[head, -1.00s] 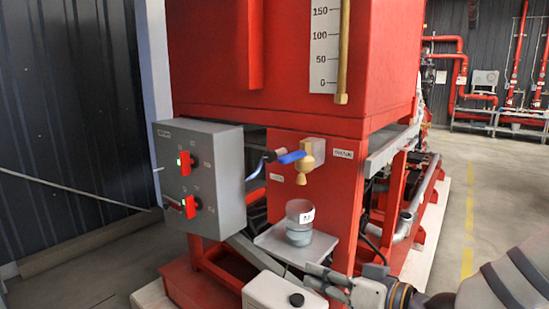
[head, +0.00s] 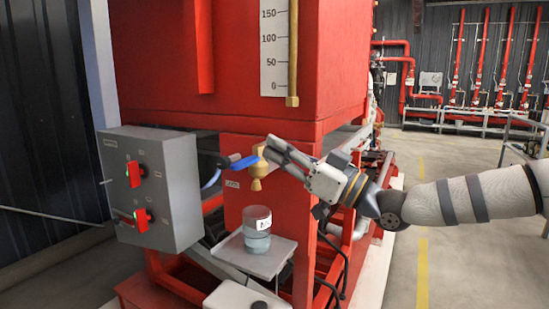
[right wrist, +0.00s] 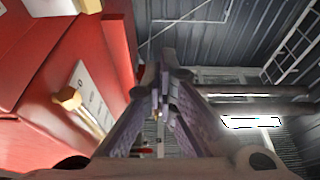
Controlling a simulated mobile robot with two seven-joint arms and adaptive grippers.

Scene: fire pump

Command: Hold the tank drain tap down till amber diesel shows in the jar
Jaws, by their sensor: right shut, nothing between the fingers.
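The brass drain tap (head: 257,178) sticks out of the red tank stand, with its blue lever (head: 243,162) pointing left. A clear jar (head: 257,232) with a white label stands upright below the tap; its lower part looks grey-blue, and I see no amber in it. My right gripper (head: 272,148) is shut and empty, its fingertips beside the tap's upper right; I cannot tell whether they touch it. The fingers (right wrist: 166,80) also show closed together in the right wrist view. My left gripper is not in view.
The jar stands on a small grey shelf (head: 283,262). A grey control box (head: 185,185) with red switches is at the left. A white box (head: 228,297) is low in front. The scale (head: 274,40) with a brass tube (head: 293,70) is above. Open floor lies right.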

